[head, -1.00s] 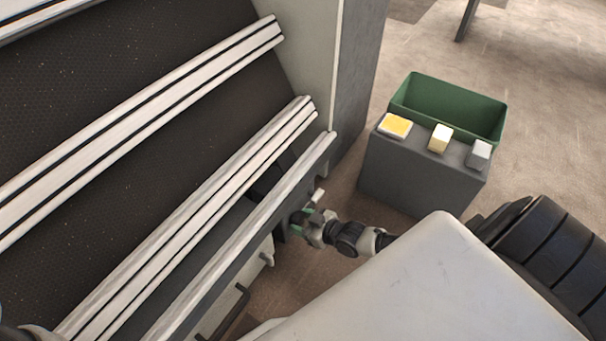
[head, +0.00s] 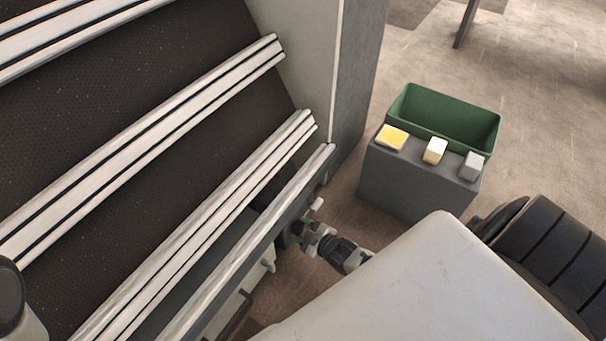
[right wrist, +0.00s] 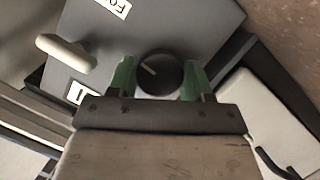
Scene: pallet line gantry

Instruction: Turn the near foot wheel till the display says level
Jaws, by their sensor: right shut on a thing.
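The near foot wheel (right wrist: 160,74) is a round black knob with a white pointer line, seen face-on in the right wrist view. The line points to the upper left. My right gripper (right wrist: 159,80) has its green fingertips on either side of the wheel and is shut on it. In the head view the right gripper (head: 302,236) is small, at the side of the frame under the conveyor edge, and largely hides the wheel. No display reading can be made out. My left gripper is not in view; only a piece of my left arm shows at the lower left.
A pale lever (right wrist: 66,53) sticks out left of the wheel on the grey housing (right wrist: 190,22), which has a partly cut-off label (right wrist: 113,6). The conveyor rails (head: 250,245) run close by. A dark stand (head: 410,178) with several small blocks and a green bin (head: 450,115) stand to the right.

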